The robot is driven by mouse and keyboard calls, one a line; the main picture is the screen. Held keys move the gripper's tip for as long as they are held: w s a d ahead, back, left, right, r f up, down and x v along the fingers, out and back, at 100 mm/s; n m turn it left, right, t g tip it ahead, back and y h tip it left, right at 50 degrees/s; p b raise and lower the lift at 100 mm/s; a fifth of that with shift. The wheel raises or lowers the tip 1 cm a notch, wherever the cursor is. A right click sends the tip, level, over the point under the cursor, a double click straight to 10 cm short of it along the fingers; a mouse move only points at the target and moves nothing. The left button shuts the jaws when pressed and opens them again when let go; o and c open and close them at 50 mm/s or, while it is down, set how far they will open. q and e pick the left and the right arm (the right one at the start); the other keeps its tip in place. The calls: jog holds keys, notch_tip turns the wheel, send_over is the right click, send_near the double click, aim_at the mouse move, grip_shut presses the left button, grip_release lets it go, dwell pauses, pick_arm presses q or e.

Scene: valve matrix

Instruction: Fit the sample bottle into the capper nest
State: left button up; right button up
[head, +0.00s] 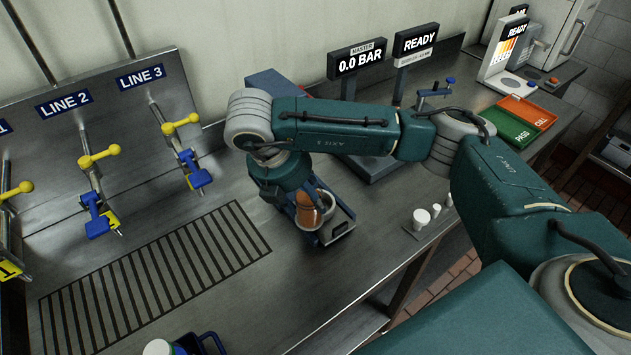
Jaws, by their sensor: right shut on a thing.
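My right arm reaches in from the right, and its gripper (304,204) points down over the bench, left of centre. It is shut on an orange-brown bottle (308,217), taken to be the sample bottle. The gripper and wrist hide much of the bottle. A grey-blue station with a blue-knobbed lever (435,93) stands behind my arm, partly hidden; I cannot tell which fixture is the capper nest.
A steel panel at left carries yellow-handled valves (99,157) and LINE labels. A slotted drain grate (150,275) lies before it. Small white caps (421,217) sit near the bench's front edge. Green and red trays (512,120) are at right. A blue item (205,343) is at the bottom.

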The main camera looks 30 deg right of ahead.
jog(key=w+d, duration=0.1)
jog(key=w+d+f+p, duration=0.1)
jog(key=w+d, duration=0.1)
jog(key=w+d+f, duration=0.1)
jog(key=shift+w+d+f, duration=0.15)
jog(key=shift+d, duration=0.15)
jog(key=shift+f+p, duration=0.35)
jog(key=shift+f, duration=0.35)
jog(key=o, duration=1.4)
jog(key=shift+c, duration=0.2)
pick_arm(q)
jog(key=shift+w+d+r, duration=0.1)
jog(key=shift+d+r, duration=0.5)
jog(key=shift+r, duration=0.15)
